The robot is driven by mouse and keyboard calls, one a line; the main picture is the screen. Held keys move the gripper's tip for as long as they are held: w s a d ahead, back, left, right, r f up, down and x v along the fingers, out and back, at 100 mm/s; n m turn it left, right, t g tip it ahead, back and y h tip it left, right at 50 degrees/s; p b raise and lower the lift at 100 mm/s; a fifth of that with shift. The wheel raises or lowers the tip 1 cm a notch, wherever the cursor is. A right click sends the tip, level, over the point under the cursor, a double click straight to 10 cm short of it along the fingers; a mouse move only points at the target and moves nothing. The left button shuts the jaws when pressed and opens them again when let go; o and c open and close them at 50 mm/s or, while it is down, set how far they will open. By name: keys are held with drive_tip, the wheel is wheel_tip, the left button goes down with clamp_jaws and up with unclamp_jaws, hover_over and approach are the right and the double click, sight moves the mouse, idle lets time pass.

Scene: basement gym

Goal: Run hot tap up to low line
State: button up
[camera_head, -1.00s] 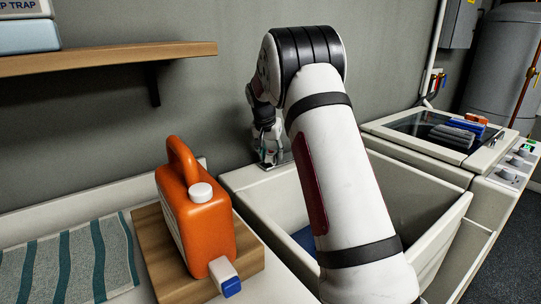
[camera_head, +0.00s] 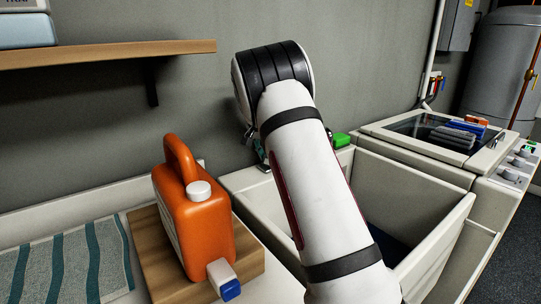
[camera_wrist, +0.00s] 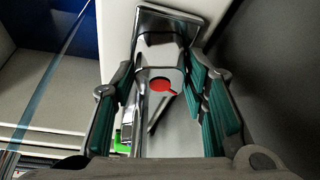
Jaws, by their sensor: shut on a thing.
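The chrome tap (camera_wrist: 168,20) with a round red mark (camera_wrist: 160,85) is in the middle of the wrist view. My gripper (camera_wrist: 163,78) has its green-padded fingers on either side of the red-marked tap part, shut on it. In the head view my arm hides the tap and most of my gripper. The white sink (camera_head: 425,208) stands below and right of my arm. Something dark blue (camera_head: 388,240) shows low inside it. In the wrist view a blue area (camera_wrist: 48,20) and a thin bluish streak (camera_wrist: 52,75) lie at left; I cannot tell whether the streak is water.
An orange jug (camera_head: 205,235) stands on a wooden board (camera_head: 165,262) left of the sink. A striped towel (camera_head: 60,265) lies farther left. A green block (camera_head: 341,139) sits at the sink's back rim. A wooden shelf (camera_head: 100,54) hangs above. A white top-lid machine (camera_head: 385,132) stands right.

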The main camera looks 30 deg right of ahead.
drive_tip(key=o, duration=1.2)
drive_tip(key=v, duration=1.2)
